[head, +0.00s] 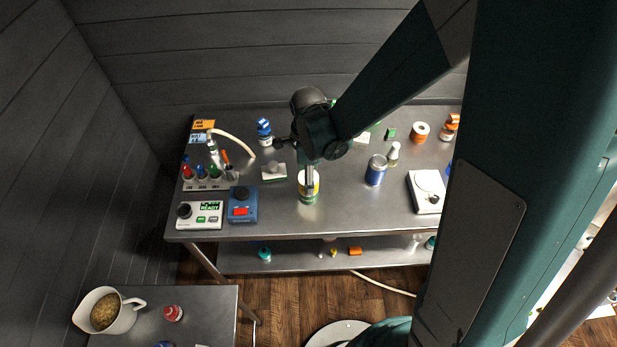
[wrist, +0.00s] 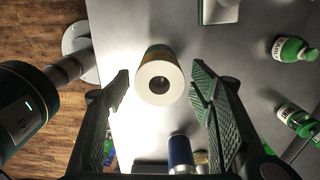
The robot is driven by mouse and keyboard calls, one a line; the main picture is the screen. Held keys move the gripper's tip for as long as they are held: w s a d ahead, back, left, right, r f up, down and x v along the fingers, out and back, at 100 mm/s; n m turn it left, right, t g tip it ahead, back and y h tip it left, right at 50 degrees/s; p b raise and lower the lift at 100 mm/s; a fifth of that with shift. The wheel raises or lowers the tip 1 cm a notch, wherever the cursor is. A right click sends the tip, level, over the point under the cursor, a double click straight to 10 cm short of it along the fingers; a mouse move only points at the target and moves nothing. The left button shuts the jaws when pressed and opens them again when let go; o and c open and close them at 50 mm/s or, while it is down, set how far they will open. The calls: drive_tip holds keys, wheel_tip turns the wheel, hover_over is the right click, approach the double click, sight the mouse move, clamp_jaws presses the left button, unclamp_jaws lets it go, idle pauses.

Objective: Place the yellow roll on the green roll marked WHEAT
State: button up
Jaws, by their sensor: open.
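The WHEAT marking is too small to read. In the wrist view, the pale ring-shaped top of the yellow roll (wrist: 158,91) with its dark hole lies between and beyond the spread fingertips of my gripper (wrist: 160,87). Gaps show on both sides of the roll. The green roll cannot be made out in the wrist view.
A blue can (head: 376,171) stands to the right of the rolls, with a white scale (head: 427,190) further right. An orange roll (head: 420,132) stands at the back right. A blue device (head: 243,205) and a white device (head: 200,214) stand at the left. Bench front near the rolls is clear.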

wheel_tip(320, 180, up, 11)
drive_tip(key=shift+r, duration=0.2)
idle(0.6)
idle(0.7)
drive_tip(key=shift+d+r, duration=0.1)
drive_tip(key=s+d+r+n+t, duration=0.3)
drive_tip(key=s+d+r+n, duration=0.3)
drive_tip(key=d+n, duration=0.3)
drive_tip(key=s+d+r+n+t, duration=0.4)
drive_tip(key=s+d+r+n, duration=0.3)
drive_tip(key=d+r+n, duration=0.2)
drive_tip(key=shift+s+d, duration=0.15)
drive_tip(key=shift+d, duration=0.45)
